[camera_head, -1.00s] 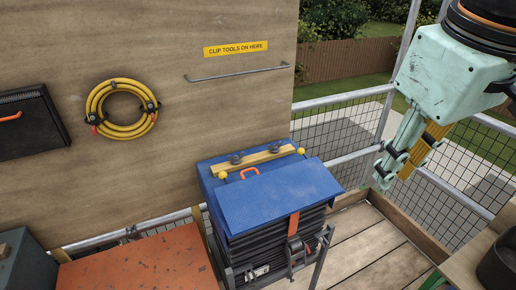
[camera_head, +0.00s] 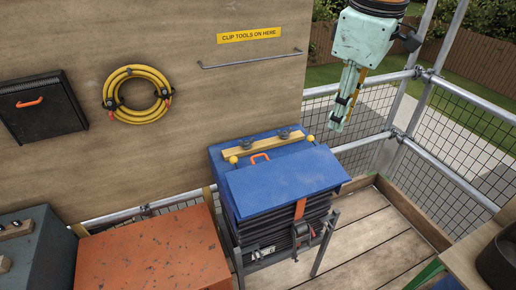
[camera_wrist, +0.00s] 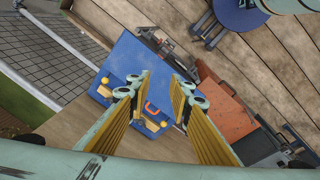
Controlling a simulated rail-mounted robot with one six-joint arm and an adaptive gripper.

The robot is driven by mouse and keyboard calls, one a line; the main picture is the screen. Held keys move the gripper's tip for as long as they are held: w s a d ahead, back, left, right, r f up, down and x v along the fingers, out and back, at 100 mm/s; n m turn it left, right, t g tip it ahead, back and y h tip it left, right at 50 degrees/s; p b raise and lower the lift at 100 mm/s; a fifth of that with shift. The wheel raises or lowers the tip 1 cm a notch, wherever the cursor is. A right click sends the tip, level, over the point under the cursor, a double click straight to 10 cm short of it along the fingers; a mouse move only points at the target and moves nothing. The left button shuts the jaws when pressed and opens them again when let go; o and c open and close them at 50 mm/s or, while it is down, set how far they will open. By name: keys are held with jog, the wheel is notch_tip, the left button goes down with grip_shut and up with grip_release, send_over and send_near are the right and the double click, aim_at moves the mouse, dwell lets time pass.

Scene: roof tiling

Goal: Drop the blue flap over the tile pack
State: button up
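The blue flap (camera_head: 285,182) lies over the top of the tile pack (camera_head: 285,232), a stack of dark tiles in a metal frame. Its front panel slopes forward, with dark tile edges showing below it. An orange handle (camera_head: 259,157) and a wooden batten (camera_head: 265,146) with yellow knobs are at its back. An orange strap (camera_head: 299,209) hangs at the front. My gripper (camera_head: 337,127) is in the air, right of and above the pack. In the wrist view its fingers (camera_wrist: 160,82) are apart and empty, with the blue flap (camera_wrist: 130,58) beyond them.
An orange-red box (camera_head: 155,255) stands left of the pack. Behind is a plywood wall with a yellow hose (camera_head: 137,94) and a metal rail (camera_head: 250,59). Mesh railing (camera_head: 455,150) borders the right. Bare deck boards (camera_head: 365,250) lie right of the pack.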

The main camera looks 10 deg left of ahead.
jog(key=w+a+f+n+p, duration=0.2)
jog(key=w+a+f+n, duration=0.1)
jog(key=w+a+f, duration=0.2)
jog(key=w+a+f+n+g+p, duration=0.1)
jog(key=w+a+f+n, duration=0.3)
jog(key=a, duration=0.6)
jog(key=w+a+f+n+p, duration=0.3)
jog(key=w+a+f+n, duration=0.1)
jog(key=a, duration=0.4)
jog(key=w+f, duration=0.1)
jog(key=w, duration=0.1)
jog(key=shift+w+f+g, duration=0.3)
jog(key=shift+w, duration=0.05)
jog(key=shift+f, duration=0.2)
jog(key=shift+a+f, duration=0.1)
jog(key=shift+f, duration=6.55)
grip_shut()
